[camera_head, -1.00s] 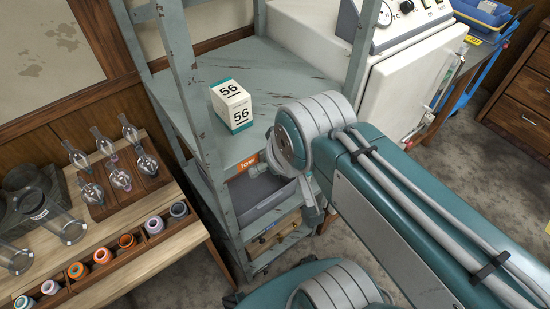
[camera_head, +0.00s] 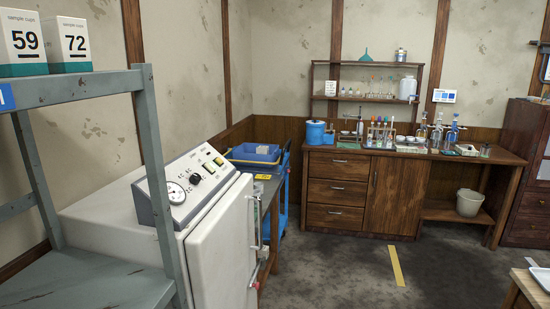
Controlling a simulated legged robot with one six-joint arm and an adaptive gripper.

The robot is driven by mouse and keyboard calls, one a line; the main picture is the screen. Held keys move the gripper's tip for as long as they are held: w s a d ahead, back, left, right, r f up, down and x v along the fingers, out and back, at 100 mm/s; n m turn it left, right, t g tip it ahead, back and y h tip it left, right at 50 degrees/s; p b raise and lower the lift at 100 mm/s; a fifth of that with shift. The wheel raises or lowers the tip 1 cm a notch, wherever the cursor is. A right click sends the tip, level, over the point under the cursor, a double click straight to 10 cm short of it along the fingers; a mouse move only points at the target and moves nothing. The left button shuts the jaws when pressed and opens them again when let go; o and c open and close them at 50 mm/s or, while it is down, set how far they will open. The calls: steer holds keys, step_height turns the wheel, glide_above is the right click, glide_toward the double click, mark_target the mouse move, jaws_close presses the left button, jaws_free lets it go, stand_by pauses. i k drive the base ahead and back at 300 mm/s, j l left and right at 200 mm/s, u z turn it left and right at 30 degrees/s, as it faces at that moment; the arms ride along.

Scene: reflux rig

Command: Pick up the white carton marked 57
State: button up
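No carton marked 57 shows in the view now. Two white cartons with teal bases stand side by side on the top shelf of the grey-blue rack at the upper left: one marked 59 (camera_head: 24,42) and one marked 72 (camera_head: 69,42). Both are cut by the picture's top or left edge, or close to it. The visible part of the rack's lower shelf (camera_head: 90,283) is bare. My gripper and arm are not in view.
A white oven-like machine (camera_head: 220,250) stands right of the rack post (camera_head: 152,170). Behind it is a blue trolley with a tray (camera_head: 254,153). A wooden bench (camera_head: 337,190) with glassware lines the back wall. Open floor (camera_head: 350,275) lies in front, with a table corner (camera_head: 530,285) at lower right.

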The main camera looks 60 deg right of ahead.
mark_target(264, 150)
steer(key=k+z, duration=0.1)
steer(key=z, duration=0.25)
steer(key=k+l+z, duration=0.1)
steer(key=z, duration=0.25)
steer(key=i+l+z, duration=0.15)
steer(key=z, duration=0.25)
steer(key=j+z, duration=0.2)
steer(key=z, duration=0.25)
steer(key=j+z, duration=0.2)
steer(key=z, duration=0.3)
steer(key=i+l+z, duration=0.1)
steer(key=i+z, duration=0.35)
steer(key=i, duration=4.5)
